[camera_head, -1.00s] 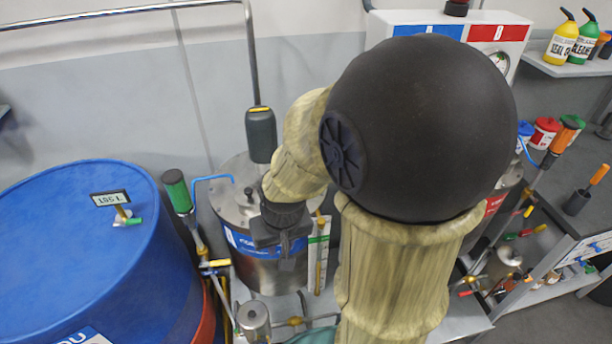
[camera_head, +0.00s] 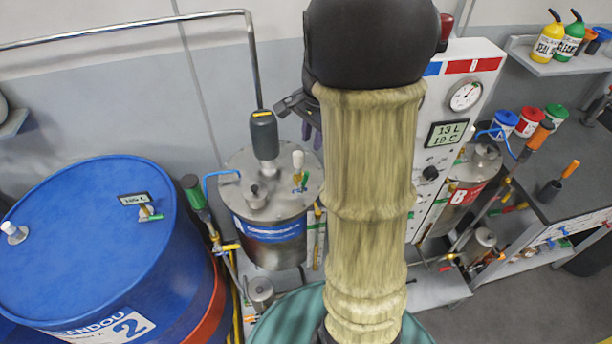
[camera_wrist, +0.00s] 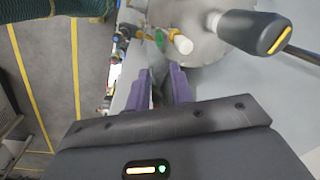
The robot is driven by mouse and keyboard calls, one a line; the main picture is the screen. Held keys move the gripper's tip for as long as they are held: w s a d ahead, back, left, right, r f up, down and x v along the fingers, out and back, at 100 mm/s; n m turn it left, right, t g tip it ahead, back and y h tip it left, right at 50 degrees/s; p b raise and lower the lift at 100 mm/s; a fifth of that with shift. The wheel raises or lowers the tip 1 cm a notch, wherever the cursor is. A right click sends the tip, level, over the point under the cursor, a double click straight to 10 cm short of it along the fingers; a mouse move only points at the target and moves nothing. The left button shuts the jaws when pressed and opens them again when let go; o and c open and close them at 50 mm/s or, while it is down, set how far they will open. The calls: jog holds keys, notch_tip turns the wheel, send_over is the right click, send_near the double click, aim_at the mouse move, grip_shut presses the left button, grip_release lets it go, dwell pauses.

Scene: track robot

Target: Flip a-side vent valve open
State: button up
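The a-side tank (camera_head: 262,218) is a steel drum with a blue label, left of my arm in the head view. On its lid stands a small fitting with a white cap (camera_head: 298,160) and yellow and green parts, which I take for the vent valve. In the wrist view the white cap (camera_wrist: 181,42), yellow body and green handle (camera_wrist: 159,39) lie just beyond the fingertips. My gripper (camera_head: 312,135) is partly hidden behind my arm. In the wrist view its purple fingers (camera_wrist: 162,76) are apart with nothing between them. They appear clear of the fitting.
A dark grey cylinder (camera_head: 264,135) on a pipe stands on the lid beside the fitting. A blue drum (camera_head: 75,225) is at left. The b-side tank (camera_head: 462,195) and a gauge panel (camera_head: 465,95) are at right. A shelf (camera_head: 565,66) holds bottles.

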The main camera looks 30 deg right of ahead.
aim_at(306, 180)
jog(key=shift+f, duration=0.1)
jog(key=f+p, duration=0.1)
jog(key=f, duration=0.4)
jog(key=w+f+p, duration=0.1)
jog(key=f, duration=0.5)
jog(key=w+f+p, duration=0.1)
jog(key=f, duration=0.5)
jog(key=shift+a+f, duration=0.1)
jog(key=shift+a, duration=0.2)
grip_shut()
